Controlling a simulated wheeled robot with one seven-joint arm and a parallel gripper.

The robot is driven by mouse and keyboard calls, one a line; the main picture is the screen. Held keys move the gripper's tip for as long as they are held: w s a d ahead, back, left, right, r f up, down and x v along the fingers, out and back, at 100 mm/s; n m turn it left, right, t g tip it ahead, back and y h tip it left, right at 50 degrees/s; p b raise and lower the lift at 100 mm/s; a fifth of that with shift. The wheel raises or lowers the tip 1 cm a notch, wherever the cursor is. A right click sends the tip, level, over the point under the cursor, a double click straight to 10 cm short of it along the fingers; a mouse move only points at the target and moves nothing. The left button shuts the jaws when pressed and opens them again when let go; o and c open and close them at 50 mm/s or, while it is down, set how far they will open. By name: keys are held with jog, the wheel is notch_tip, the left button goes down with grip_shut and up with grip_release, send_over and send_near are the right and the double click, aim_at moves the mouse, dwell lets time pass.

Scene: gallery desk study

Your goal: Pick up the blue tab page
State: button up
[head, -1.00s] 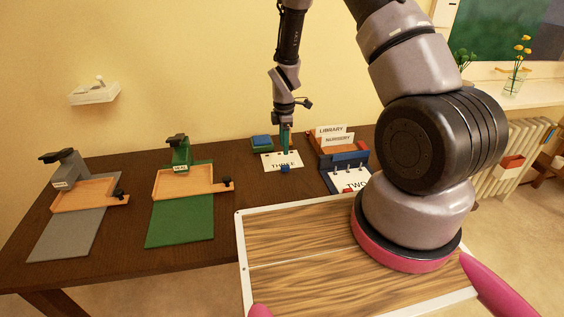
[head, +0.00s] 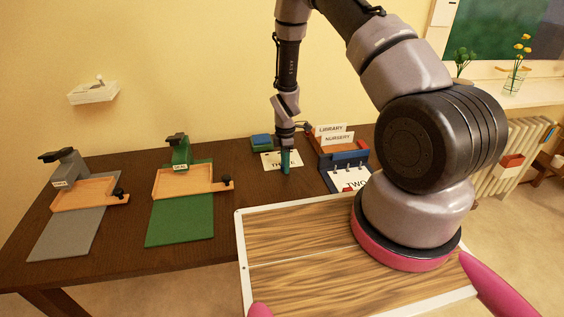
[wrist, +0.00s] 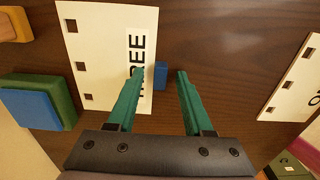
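The blue tab page is a white card printed THREE with square holes along one edge (wrist: 108,40). It lies flat on the dark desk, and also shows in the head view (head: 268,160). Its small blue tab (wrist: 161,75) sticks out from the edge beside the word. My gripper (wrist: 159,72) has two teal fingers, open and empty, one on each side of the tab in the wrist view. The left finger covers part of the lettering. I cannot tell how high the fingertips are. In the head view my gripper (head: 286,165) hides the tab.
A blue stand with a TWO page (head: 349,180) is close on the right, before an orange box with LIBRARY and NURSERY cards (head: 333,137). A blue and green block (head: 261,141) lies behind. Green (head: 180,220) and grey (head: 68,233) stations are left.

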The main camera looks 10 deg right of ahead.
grip_shut()
